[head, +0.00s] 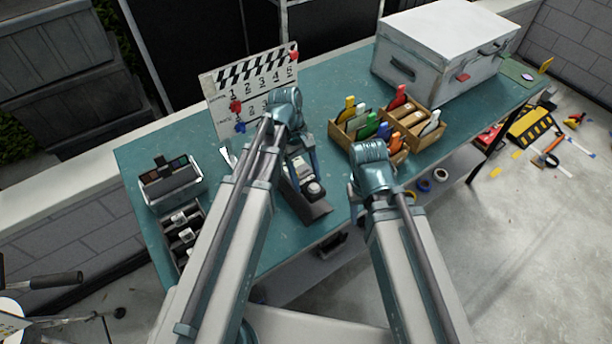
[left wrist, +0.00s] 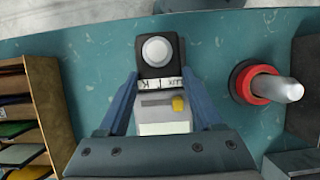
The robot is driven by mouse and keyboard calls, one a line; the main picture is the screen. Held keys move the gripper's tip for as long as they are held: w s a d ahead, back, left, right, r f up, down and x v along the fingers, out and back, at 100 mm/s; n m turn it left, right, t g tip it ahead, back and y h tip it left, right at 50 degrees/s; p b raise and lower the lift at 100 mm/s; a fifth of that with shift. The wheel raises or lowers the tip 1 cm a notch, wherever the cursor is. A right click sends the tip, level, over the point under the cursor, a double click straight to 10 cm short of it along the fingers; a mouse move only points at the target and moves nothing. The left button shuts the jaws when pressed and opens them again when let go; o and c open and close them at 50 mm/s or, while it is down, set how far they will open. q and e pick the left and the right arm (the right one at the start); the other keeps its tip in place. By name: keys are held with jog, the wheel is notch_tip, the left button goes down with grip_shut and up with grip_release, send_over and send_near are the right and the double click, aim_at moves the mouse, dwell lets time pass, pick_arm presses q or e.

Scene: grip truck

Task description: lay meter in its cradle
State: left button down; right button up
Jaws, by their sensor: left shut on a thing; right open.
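The meter (left wrist: 160,75) is a small dark and light-grey device with a white dome and a yellow button. My left gripper (left wrist: 160,90) is shut on it, one blue finger on each side; in the head view the meter (head: 313,188) shows below the left wrist.
Wooden bins (head: 429,134) with coloured items stand to the right, near a big white case (head: 440,52). A clapperboard (head: 251,87) stands at the back. A black tray (head: 190,215) lies left. A red-ringed rod (left wrist: 265,85) stands close beside the meter.

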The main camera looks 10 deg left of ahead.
aim_at(304, 179)
pick_arm(q)
jog(key=shift+f+b, duration=1.9)
jog(key=shift+f, duration=0.2)
jog(key=shift+f, duration=0.2)
jog(key=shift+f+b, duration=0.35)
jog(key=shift+b, duration=0.2)
jog(key=shift+f, duration=0.25)
jog(key=shift+f+b, duration=0.7)
jog(key=shift+b, duration=0.25)
grip_release()
jog(key=p+v, duration=1.3)
jog(key=shift+w+a+r, duration=0.1)
jog(key=shift+r, duration=0.3)
